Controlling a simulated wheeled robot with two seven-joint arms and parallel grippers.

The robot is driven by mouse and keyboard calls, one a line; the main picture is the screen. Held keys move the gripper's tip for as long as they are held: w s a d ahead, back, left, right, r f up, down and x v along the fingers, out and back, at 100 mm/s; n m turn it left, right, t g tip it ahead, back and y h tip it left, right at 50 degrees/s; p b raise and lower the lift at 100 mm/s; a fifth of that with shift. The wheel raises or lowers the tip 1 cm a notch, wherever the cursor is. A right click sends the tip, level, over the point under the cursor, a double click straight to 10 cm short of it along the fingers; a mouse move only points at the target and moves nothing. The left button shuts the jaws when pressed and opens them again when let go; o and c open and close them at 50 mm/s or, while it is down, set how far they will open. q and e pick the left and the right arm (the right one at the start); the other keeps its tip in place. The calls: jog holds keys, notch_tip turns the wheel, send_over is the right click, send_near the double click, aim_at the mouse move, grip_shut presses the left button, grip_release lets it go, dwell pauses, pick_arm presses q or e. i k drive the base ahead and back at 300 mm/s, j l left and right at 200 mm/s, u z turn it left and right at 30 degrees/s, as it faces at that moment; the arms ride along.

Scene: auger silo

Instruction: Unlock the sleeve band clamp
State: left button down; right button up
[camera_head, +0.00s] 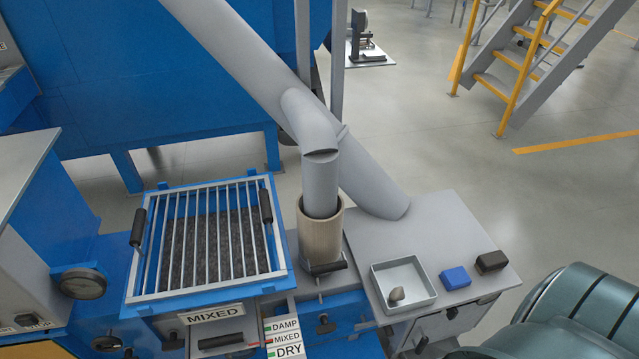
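A tan sleeve (320,239) stands upright around the lower end of a grey spout (320,185), in the middle of the camera_head view. At the sleeve's lower front sits a band clamp with a dark lever (325,267), which lies roughly level across the front. The band itself is hard to make out, and I cannot tell from this view whether the clamp is locked. The back of the sleeve is hidden. Neither of my grippers is in view, and nothing is touching the sleeve or the lever.
A blue-framed grate (208,298) with black handles lies left of the sleeve. Labels reading damp, mixed and dry (284,337) are below. On the grey bench (438,222) at right are a tray (427,276) holding a small lump, a blue block (455,278) and a dark block (491,262).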

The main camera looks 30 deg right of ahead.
aim_at(325, 327)
jog(key=z, duration=1.05)
